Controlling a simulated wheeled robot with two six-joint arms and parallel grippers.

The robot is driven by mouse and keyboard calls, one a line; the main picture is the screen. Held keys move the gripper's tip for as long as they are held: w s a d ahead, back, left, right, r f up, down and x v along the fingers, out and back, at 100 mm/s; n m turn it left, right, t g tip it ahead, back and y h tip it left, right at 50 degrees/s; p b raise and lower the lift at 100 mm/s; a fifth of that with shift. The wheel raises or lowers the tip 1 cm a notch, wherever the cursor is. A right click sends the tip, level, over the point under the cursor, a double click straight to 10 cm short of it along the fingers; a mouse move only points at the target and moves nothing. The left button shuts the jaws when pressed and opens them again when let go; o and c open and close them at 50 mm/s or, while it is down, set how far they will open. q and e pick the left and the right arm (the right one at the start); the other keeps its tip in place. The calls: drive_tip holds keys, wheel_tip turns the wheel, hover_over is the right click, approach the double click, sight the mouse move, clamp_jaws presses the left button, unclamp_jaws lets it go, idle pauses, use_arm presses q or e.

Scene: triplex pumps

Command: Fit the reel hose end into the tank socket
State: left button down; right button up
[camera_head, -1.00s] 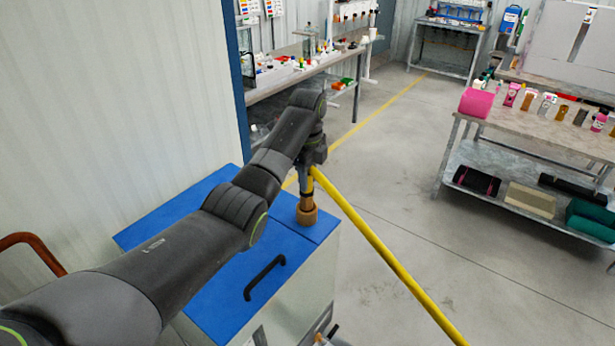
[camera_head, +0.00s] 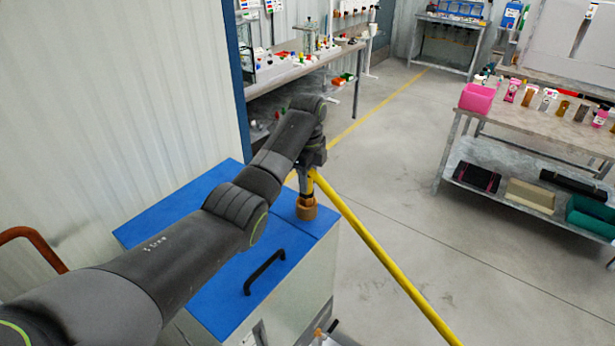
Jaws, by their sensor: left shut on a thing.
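The tank is a box with a blue lid (camera_head: 195,215) and pale sides, at the lower left. Its socket is a brown-orange ring (camera_head: 306,211) standing on the lid near the far right edge. The yellow hose (camera_head: 385,262) runs from the lower right up to my left gripper (camera_head: 307,183). My left gripper is shut on the hose end, pointing down just over the socket. The end looks in line with the socket, but the fingers hide part of it, and I cannot tell how deep it sits. My right gripper is not in view.
A black handle (camera_head: 265,272) stands on the lid. A brown-red pipe (camera_head: 32,243) is at the far left. A bench with bottles and a pink box (camera_head: 477,98) stands at the right; another bench (camera_head: 300,70) stands behind the tank. The floor (camera_head: 400,180) between them is clear.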

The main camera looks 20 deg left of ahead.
use_arm(q)
drive_tip(key=shift+f, duration=0.95)
drive_tip(key=c, duration=1)
unclamp_jaws()
